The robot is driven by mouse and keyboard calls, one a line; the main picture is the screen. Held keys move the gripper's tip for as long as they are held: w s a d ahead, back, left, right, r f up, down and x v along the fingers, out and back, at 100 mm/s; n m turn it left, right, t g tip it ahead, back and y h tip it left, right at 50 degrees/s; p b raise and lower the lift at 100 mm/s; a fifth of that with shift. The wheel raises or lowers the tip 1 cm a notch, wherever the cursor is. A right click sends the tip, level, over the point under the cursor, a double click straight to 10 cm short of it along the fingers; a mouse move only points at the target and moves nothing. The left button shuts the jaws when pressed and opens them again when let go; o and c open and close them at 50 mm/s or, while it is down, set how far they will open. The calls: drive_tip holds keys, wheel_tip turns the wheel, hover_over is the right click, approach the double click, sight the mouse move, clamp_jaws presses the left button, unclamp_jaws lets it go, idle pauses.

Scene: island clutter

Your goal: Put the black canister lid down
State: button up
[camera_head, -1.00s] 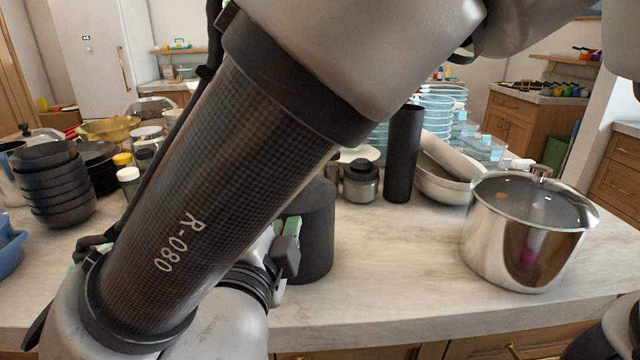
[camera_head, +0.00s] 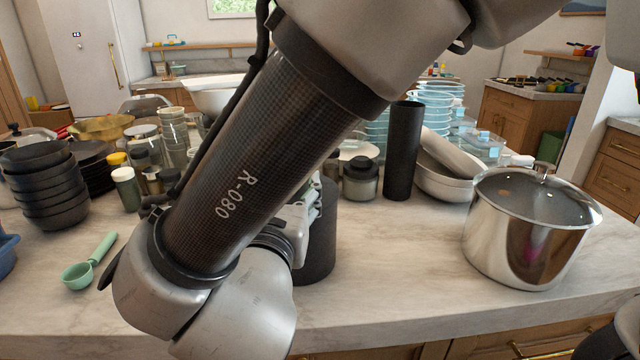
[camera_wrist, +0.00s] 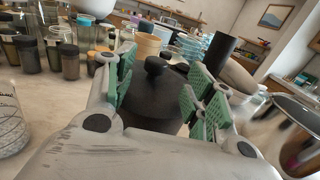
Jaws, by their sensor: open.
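The black canister (camera_head: 319,245) stands upright on the marble counter, partly hidden behind my arm in the head view. In the wrist view the black canister lid (camera_wrist: 154,92), a dark disc with a round knob, appears to sit on top of the canister. My gripper (camera_wrist: 160,82) is open, with its green pads on either side of the lid and knob. I see gaps beside the knob; whether a pad touches the lid's rim I cannot tell. In the head view my gripper (camera_head: 303,215) is mostly hidden by my arm.
A steel pot with a glass lid (camera_head: 528,232) stands right. A tall black cylinder (camera_head: 402,150), a dark jar (camera_head: 360,180) and bowls (camera_head: 447,183) stand behind. Stacked black bowls (camera_head: 45,188) and a mint scoop (camera_head: 90,264) are left. Counter between canister and pot is clear.

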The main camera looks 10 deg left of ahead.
drive_tip(key=w, duration=0.7)
drive_tip(key=shift+a+f, duration=0.25)
drive_tip(key=shift+a, duration=0.1)
drive_tip(key=shift+c, duration=0.2)
clamp_jaws()
